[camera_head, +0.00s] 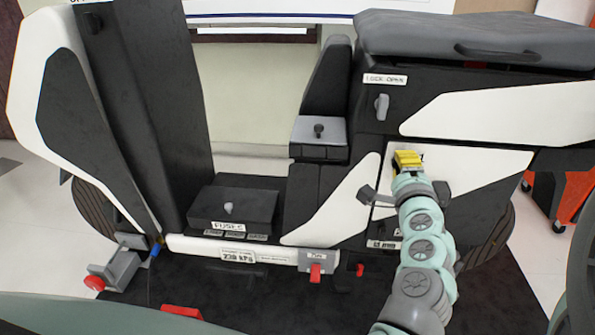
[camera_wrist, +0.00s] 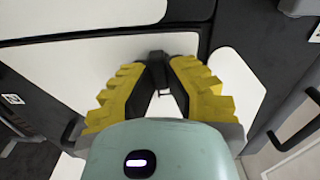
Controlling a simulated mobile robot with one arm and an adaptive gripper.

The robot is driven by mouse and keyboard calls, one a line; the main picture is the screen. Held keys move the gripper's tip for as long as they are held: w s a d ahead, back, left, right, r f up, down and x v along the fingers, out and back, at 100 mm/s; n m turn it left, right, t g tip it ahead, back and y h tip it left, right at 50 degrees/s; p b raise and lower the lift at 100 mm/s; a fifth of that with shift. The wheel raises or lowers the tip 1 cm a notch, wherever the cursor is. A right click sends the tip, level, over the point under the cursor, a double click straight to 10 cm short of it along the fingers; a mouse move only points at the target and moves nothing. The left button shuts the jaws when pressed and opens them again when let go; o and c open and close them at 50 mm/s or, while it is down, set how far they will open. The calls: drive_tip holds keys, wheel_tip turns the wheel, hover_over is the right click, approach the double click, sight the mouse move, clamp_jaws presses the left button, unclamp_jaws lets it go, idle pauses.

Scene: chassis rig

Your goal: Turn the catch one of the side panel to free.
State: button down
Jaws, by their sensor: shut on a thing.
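The side panel (camera_head: 480,165) is white and black and sits low on the right of the rig. In the wrist view, its white face (camera_wrist: 75,75) lies behind my fingers. My gripper (camera_head: 408,158) has yellow fingers and reaches the upper part of the panel. In the wrist view, the fingertips (camera_wrist: 158,70) are closed around a small dark catch (camera_wrist: 157,56). Only the top of the catch shows between them. In the head view my gripper hides it. I cannot read how far the catch is turned.
A grey knob (camera_head: 381,107) sits above the panel under a label. A black fuse box (camera_head: 232,207) stands left of centre. A grey seat (camera_head: 475,35) overhangs the top right. An orange cart (camera_head: 560,200) stands at the far right.

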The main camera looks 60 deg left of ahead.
drive_tip(key=shift+f+m, duration=0.1)
drive_tip(key=shift+m, duration=0.5)
drive_tip(key=c, duration=1)
unclamp_jaws()
drive_tip(key=v, duration=1.2)
drive_tip(key=shift+s, duration=0.1)
